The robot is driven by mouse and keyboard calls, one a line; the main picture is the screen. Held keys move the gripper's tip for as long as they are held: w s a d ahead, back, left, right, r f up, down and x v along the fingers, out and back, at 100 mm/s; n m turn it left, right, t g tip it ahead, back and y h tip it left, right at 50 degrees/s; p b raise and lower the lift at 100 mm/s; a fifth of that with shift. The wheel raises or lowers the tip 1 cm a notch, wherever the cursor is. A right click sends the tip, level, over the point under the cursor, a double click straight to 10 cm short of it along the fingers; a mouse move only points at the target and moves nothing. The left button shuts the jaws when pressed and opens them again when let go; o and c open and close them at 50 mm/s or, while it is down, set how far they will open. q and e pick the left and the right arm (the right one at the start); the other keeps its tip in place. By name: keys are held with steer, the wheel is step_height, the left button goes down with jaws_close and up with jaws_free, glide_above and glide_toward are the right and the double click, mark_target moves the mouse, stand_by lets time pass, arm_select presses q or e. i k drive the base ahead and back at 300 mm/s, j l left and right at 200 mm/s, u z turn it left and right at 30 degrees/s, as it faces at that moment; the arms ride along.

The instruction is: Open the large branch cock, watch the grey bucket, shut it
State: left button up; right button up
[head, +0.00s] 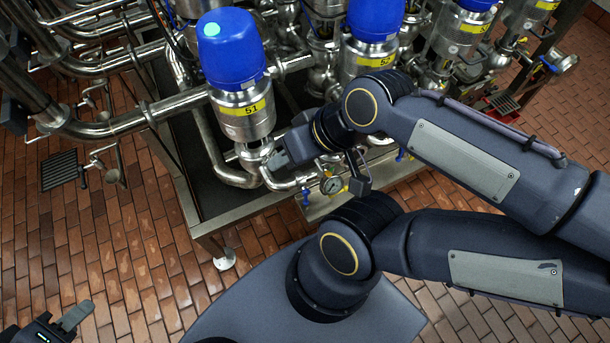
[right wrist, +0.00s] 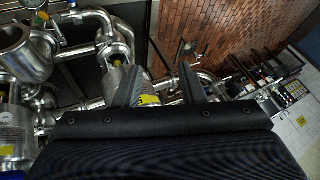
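My right gripper (head: 318,176) is in front of the valve skid, beside the lower pipes of valve 51 (head: 243,107). In the right wrist view its two fingers (right wrist: 160,84) stand apart with nothing gripped between them; metal pipework shows beyond. A small blue-handled cock (head: 306,197) and a round gauge (head: 331,185) sit just below the gripper. Another blue handle (head: 401,155) is further right. I cannot tell which is the large branch cock. I see no grey bucket. My left gripper (head: 62,322) is at the lower left corner, partly cut off, over the floor.
Valve 52 (head: 366,60) and more blue-capped valves stand behind my right arm. The steel skid frame (head: 230,212) edges the pipework. A floor grate (head: 60,170) and a drain funnel (head: 114,176) lie at left. A red tray (head: 504,103) is at right. Brick floor at lower left is clear.

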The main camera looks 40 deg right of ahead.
mark_target(306, 192)
steer(key=l+z, duration=0.1)
steer(key=z, duration=1.4)
steer(key=k+l, duration=0.2)
steer(key=k, duration=0.3)
steer(key=k+l, duration=0.2)
steer(key=k, duration=0.25)
steer(key=k+l, duration=0.25)
steer(key=k, duration=0.25)
